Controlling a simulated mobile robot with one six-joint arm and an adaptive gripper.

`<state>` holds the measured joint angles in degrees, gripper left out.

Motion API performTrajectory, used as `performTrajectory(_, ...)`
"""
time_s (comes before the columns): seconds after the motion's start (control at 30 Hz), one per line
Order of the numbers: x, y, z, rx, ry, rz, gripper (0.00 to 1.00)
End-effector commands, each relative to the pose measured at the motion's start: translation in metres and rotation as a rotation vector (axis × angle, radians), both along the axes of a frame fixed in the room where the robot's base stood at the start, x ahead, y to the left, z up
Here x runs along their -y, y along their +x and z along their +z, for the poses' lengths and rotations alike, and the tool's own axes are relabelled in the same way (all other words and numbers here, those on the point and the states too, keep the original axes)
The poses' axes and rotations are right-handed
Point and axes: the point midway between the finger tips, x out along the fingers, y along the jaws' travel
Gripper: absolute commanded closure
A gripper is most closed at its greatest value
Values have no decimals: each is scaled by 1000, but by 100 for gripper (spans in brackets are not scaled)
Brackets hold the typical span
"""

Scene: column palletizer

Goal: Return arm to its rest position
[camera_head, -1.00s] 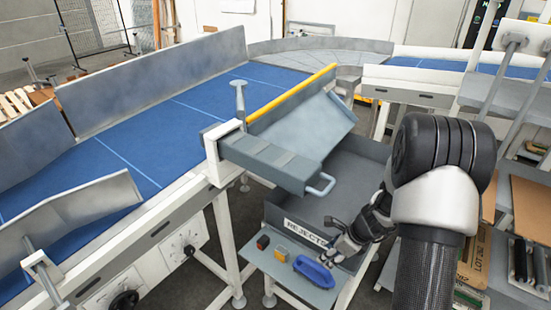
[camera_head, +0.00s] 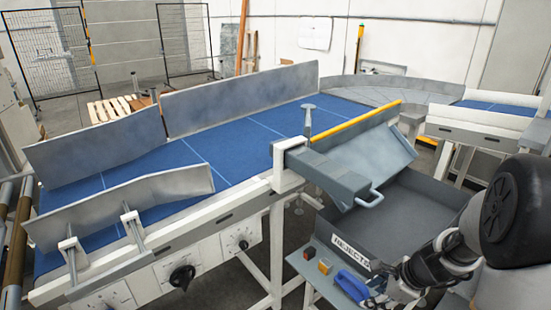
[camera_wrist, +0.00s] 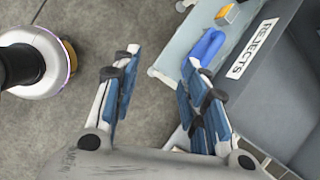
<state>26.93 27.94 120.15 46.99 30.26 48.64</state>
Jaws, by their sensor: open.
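My gripper (camera_wrist: 158,88) is open and empty in the wrist view, its two blue-padded fingers spread apart over the grey floor (camera_wrist: 105,28). The right finger overlaps the edge of the small grey shelf in that picture. In the head view my gripper (camera_head: 380,292) is at the lower right, beside the front of the rejects bin, partly cut off by the lower edge. My dark arm (camera_head: 510,215) reaches in from the right edge. No object is between the fingers.
The rejects bin (camera_head: 425,206) stands close by. Its front shelf (camera_head: 322,287) carries a blue object (camera_head: 352,285), an orange block (camera_head: 325,266) and a red block (camera_head: 309,253). The blue conveyor (camera_head: 225,155) runs behind, with a grey handled chute (camera_head: 335,178).

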Motion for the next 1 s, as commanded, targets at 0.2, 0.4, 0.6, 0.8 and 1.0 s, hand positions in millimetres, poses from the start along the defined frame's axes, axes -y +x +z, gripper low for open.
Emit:
performTrajectory(0.2,-46,-19,73,108,-129,375,60)
performTrajectory(0.4,-96,-73,143,220,-325,866,60)
performTrajectory(0.6,-123,-142,187,296,-554,1336,60)
performTrajectory(0.8,-125,-199,205,320,-767,1696,60)
performTrajectory(1.0,-119,-224,209,313,-875,1857,60)
